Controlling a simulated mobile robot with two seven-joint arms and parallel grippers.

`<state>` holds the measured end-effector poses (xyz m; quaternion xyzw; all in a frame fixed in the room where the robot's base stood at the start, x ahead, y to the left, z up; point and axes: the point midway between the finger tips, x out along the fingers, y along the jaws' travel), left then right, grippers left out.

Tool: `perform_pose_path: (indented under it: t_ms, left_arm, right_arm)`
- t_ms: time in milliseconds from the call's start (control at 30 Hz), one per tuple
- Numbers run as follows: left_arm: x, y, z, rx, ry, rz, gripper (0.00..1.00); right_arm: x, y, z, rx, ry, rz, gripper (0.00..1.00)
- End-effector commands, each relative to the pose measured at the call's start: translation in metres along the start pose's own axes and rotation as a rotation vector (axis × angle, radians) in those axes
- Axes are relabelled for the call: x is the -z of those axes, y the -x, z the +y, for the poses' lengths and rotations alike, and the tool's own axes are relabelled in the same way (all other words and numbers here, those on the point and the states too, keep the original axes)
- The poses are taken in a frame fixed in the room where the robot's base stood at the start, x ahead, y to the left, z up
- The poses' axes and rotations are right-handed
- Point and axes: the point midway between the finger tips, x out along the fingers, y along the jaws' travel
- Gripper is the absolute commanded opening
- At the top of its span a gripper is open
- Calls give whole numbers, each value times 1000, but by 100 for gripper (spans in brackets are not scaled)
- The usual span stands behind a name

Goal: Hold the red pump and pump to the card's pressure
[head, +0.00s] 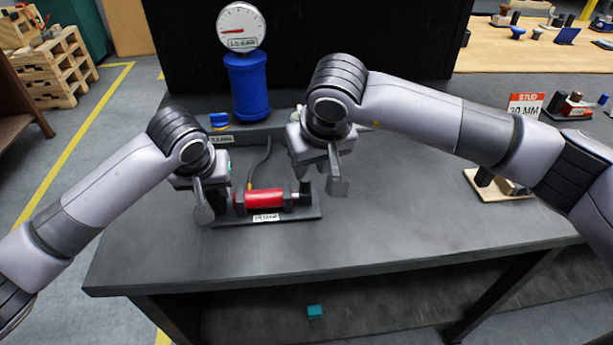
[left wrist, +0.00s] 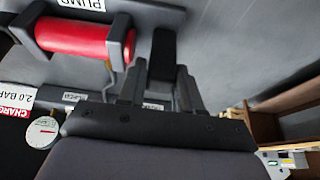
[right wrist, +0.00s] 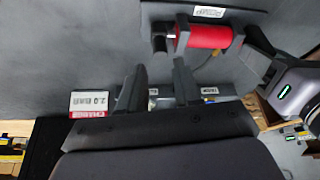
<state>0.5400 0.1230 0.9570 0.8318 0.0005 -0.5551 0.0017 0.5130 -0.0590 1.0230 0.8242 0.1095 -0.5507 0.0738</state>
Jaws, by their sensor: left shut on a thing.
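The red pump (head: 266,199) lies on a dark plate at the front left of the bench, with black end blocks and a black handle (head: 303,196) at its right end. My left gripper (head: 212,203) is at its left end, shut on a dark upright block (left wrist: 163,58), the pump's grip. My right gripper (head: 336,180) is open and empty, above and right of the handle. The handle shows beyond its fingers in the right wrist view (right wrist: 160,45). The round gauge (head: 241,26) has its needle pointing left. The card (right wrist: 90,104) reads "CHARGE 2.0 BAR".
A blue cylinder (head: 247,88) stands under the gauge at the back, and a dark hose (head: 262,160) runs toward the pump. The bench front is clear.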

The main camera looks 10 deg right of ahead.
Motion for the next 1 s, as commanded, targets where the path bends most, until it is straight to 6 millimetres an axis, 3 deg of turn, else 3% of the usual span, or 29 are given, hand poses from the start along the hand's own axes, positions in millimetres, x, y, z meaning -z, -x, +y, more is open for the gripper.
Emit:
perform_pose_path:
  t_ms: [100,300,700,733,833,1000]
  left_arm:
    - [0,0,0,1,0,0,0]
    - [0,0,0,1,0,0,0]
    - [0,0,0,0,0,0,0]
    - [0,0,0,0,0,0,0]
    - [0,0,0,0,0,0,0]
    - [0,0,0,0,0,0,0]
  right_arm:
    - [-1,-25,0,1,-2,-5,33]
    - [0,-51,0,1,-1,-2,33]
    - [0,-59,0,1,0,0,33]
    - [0,-59,0,1,0,0,30]
    - [0,-59,0,1,0,0,0]
    - [0,-59,1,1,-1,0,0]
